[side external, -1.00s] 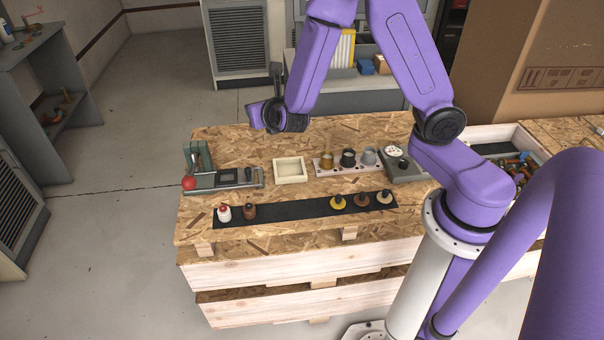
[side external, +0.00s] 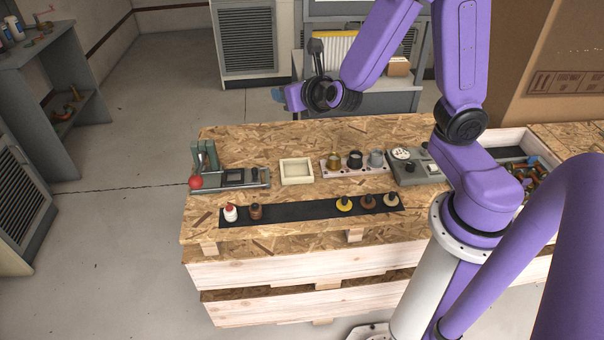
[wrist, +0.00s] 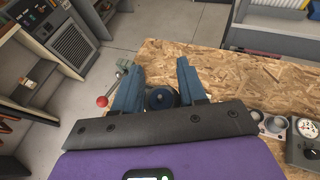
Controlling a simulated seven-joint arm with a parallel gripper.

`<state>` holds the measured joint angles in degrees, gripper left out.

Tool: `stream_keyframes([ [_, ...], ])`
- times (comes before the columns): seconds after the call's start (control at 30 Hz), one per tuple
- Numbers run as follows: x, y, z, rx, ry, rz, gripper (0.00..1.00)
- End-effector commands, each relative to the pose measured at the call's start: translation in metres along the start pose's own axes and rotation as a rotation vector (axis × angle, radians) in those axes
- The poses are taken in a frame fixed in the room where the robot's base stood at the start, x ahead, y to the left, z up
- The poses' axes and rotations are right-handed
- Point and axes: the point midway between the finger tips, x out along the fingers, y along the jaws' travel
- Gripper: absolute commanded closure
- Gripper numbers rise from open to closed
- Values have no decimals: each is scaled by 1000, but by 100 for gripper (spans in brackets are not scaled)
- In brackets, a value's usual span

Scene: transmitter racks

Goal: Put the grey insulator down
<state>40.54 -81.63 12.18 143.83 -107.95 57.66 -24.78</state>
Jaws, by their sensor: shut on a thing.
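My gripper (side external: 284,97) is raised above the back edge of the wooden bench, left of its middle. In the wrist view my gripper (wrist: 158,82) has its two blue fingers shut on a dark blue-grey round piece (wrist: 162,98), which I take to be the grey insulator. Its lower part is hidden by the gripper. In the side view I cannot clearly tell it apart from the fingers. A black strip (side external: 290,213) at the bench front bears a white-and-red, a dark brown, a yellow, a brown and a beige insulator, with a bare stretch in its middle.
A cream square tray (side external: 297,181) stands mid-bench. Left of it is a fixture with a red-ball lever (side external: 196,182). Right are a rack (side external: 345,171) with amber, black and grey cups, and a grey gauge box (side external: 425,173). The bench behind the tray is clear.

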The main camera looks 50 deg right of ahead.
Motion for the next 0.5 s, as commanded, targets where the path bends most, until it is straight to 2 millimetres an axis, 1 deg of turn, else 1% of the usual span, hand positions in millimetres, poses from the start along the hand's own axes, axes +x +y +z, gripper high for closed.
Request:
stream_keyframes([
  [0.27, 24, -16, -48, 62, 3, -175, 96],
  [0.5, 39, -42, -95, 142, 0, -368, 96],
])
